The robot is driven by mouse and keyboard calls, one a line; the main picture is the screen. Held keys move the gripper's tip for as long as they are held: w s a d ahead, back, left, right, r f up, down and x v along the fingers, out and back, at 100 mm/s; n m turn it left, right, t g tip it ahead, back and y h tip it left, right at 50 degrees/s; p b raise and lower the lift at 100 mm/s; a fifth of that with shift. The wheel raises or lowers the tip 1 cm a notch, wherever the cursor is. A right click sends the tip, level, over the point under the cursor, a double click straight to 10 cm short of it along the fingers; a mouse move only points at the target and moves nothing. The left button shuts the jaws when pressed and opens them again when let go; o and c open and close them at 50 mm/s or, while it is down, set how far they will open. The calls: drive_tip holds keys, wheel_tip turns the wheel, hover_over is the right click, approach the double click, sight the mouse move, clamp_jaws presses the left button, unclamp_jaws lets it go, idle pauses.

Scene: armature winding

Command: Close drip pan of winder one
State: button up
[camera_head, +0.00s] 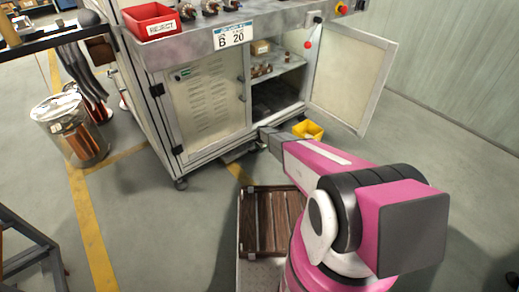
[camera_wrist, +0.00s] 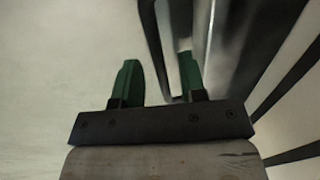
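The winder is a grey cabinet machine with a label reading B 20 (camera_head: 233,35). A flat grey piece that looks like the drip pan (camera_head: 236,153) sticks out a little under its front bottom edge; my arm partly hides this area. My gripper (camera_head: 266,134) is low at the cabinet front, beside the open compartment. In the wrist view, the two green fingers of my gripper (camera_wrist: 157,82) stand apart with a gap between them. A grey metal edge (camera_wrist: 165,45) runs behind and beside the right finger; I cannot tell whether they touch. Nothing is clearly held.
The cabinet's right door (camera_head: 350,75) stands wide open; the left door (camera_head: 210,105) is shut. A yellow bin (camera_head: 308,130) is on the floor by the opening. A metal drum (camera_head: 70,130) stands left. Floor between is clear.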

wheel_tip(320, 180, up, 11)
drive_tip(key=s+d, duration=0.1)
drive_tip(key=shift+s+f, duration=0.2)
drive_tip(key=shift+s, duration=0.1)
